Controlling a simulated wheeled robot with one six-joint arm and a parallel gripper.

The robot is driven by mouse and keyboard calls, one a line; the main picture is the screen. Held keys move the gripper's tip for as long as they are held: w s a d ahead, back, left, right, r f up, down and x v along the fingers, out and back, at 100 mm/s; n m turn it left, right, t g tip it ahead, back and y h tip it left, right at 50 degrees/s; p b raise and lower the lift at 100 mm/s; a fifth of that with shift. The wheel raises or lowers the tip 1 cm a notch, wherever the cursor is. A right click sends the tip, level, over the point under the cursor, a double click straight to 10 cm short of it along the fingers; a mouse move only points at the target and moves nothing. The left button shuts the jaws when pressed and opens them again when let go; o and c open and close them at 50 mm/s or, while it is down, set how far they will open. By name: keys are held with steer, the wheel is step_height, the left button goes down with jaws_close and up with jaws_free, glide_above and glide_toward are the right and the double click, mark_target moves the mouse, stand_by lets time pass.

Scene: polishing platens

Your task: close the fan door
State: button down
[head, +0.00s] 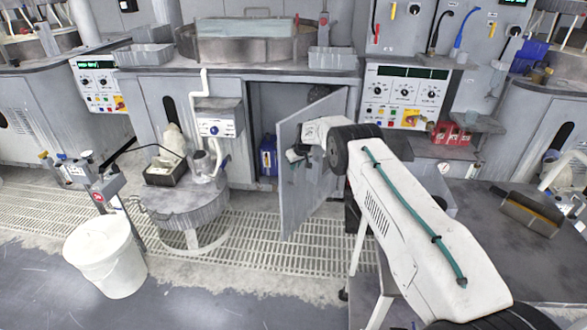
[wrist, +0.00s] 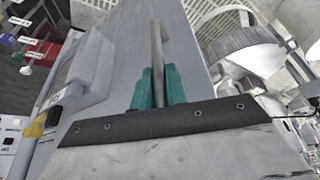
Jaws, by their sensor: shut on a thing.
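The fan door (head: 310,190) is a flat grey panel on the front of the grey cabinet. It stands swung well open, out over the floor grating, with the dark cabinet opening (head: 265,105) showing to its left. My gripper (head: 295,156) is at the door's face near its free edge. In the wrist view, the teal fingers of my gripper (wrist: 156,88) are shut on a thin upright grey bar, which looks like the door handle (wrist: 156,45). The door panel also shows behind the bar in the wrist view (wrist: 118,62). My arm hides the door's right part in the head view.
A blue object (head: 267,157) sits inside the cabinet opening. A round grey stand (head: 185,208) with a dark tray stands left of the door, and a white bucket (head: 104,258) is farther left. The grating between stand and door is clear.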

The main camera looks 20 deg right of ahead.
steer(key=shift+w, duration=0.1)
stand_by(0.3)
steer(key=c, duration=1.4)
jaws_free()
steer(key=shift+a, duration=0.1)
steer(key=a+v, duration=0.1)
steer(key=v, duration=0.6)
steer(key=shift+d+r, duration=0.4)
steer(key=shift+d, duration=0.15)
